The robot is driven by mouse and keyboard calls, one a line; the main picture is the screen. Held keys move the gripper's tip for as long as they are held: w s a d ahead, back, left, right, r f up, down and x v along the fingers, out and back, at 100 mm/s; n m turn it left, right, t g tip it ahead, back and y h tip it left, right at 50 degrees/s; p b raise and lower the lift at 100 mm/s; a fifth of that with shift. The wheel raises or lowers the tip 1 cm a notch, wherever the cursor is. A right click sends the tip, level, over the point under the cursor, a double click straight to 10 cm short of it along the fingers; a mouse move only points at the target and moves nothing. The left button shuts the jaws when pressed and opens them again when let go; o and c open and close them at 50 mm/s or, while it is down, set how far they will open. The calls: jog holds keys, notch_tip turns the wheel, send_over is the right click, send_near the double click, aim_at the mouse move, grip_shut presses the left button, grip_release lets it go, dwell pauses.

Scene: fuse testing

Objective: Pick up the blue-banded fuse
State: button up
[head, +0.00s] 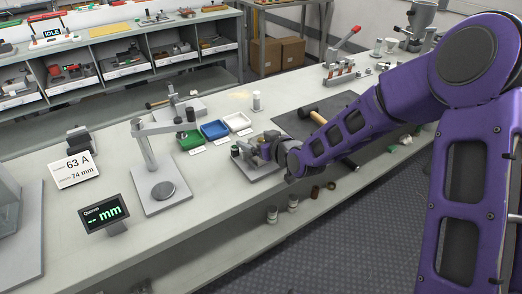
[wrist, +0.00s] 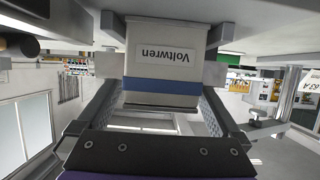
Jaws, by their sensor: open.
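The blue-banded fuse (wrist: 162,80) fills the middle of the wrist view. It has a pale body, a blue band and a label reading "Voltwren", upside down there. My gripper (wrist: 160,98) is open, with one finger on each side of the fuse. I cannot tell whether either finger touches it. In the head view my gripper (head: 273,152) is low over the workbench at a small grey fixture (head: 245,166). My arm and gripper largely hide the fuse there.
Green (head: 190,140), blue (head: 214,130) and white (head: 237,121) bins stand behind my gripper. A gauge stand (head: 163,190), a "-- mm" display (head: 104,213) and a "63 A, 74 mm" card (head: 74,170) are to the left. A hammer (head: 313,113) lies on a dark mat.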

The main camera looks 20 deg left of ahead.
jog(key=shift+w+a+f, duration=0.1)
jog(key=shift+w+a, duration=0.05)
jog(key=shift+w, duration=0.05)
grip_shut()
dwell(0.4)
